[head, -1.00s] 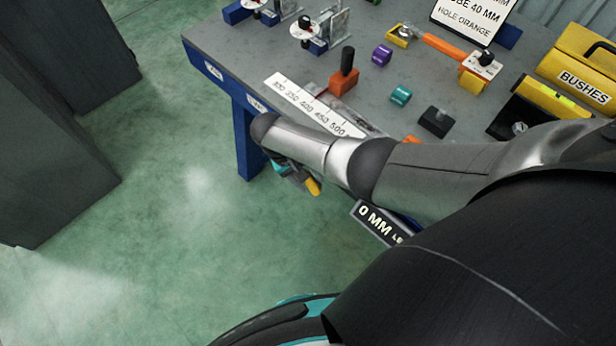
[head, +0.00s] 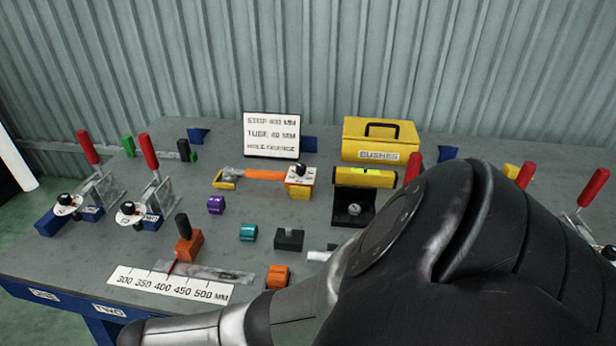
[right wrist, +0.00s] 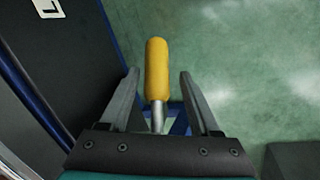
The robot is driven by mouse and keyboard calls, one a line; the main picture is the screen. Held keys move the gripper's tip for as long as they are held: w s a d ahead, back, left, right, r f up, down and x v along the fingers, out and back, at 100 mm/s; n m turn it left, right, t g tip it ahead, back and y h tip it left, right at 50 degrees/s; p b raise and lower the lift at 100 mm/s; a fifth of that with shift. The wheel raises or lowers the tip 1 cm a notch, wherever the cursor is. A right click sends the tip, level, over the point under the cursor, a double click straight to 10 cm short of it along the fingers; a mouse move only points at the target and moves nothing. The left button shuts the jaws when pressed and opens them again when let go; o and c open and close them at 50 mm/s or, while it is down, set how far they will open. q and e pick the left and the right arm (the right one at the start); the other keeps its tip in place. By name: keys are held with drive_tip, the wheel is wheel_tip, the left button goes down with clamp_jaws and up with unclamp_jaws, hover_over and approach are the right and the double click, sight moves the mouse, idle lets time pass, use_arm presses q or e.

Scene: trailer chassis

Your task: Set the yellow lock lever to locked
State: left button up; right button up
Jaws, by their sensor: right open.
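The yellow lock lever (right wrist: 157,68), a yellow grip on a short metal rod, shows in the right wrist view. It points up the picture. My right gripper (right wrist: 158,76) is open, with one finger on each side of the lever and a visible gap on both sides. The lever's base is hidden behind the gripper body. In the head view neither the lever nor the right gripper shows; my own arm fills the lower right. My left gripper is in neither view.
A grey workbench (head: 75,250) holds a ruler strip (head: 168,284), an orange block with a black handle (head: 188,241), red-handled clamps (head: 150,152), coloured bushes and a yellow BUSHES box (head: 381,139). Green floor (right wrist: 235,60) lies beyond the lever in the wrist view.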

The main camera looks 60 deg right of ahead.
drive_tip(key=shift+w+a+f+t+y+b, duration=0.15)
drive_tip(key=shift+w+f+t+y+b, duration=0.25)
drive_tip(key=shift+t, duration=0.5)
drive_tip(key=s+a+r+t+y+p, duration=0.1)
drive_tip(key=s+a+r+p, duration=0.1)
drive_tip(key=s+r, duration=0.3)
drive_tip(key=s+a+r+t+y+p, duration=0.1)
drive_tip(key=s+a+r+t, duration=0.15)
drive_tip(key=r, duration=0.45)
drive_tip(key=s+d+f+n+g+b, duration=0.1)
drive_tip(key=s+d+f+b, duration=0.1)
drive_tip(key=s+f, duration=0.8)
drive_tip(key=s+d+f+n+g+b, duration=0.1)
drive_tip(key=s+d+f+g+b, duration=0.1)
drive_tip(key=s+f, duration=0.9)
drive_tip(key=shift+s+d+f+n, duration=0.35)
drive_tip(key=shift+d+f, duration=0.55)
drive_tip(key=shift+f, duration=3.6)
drive_tip(key=shift+w, duration=0.1)
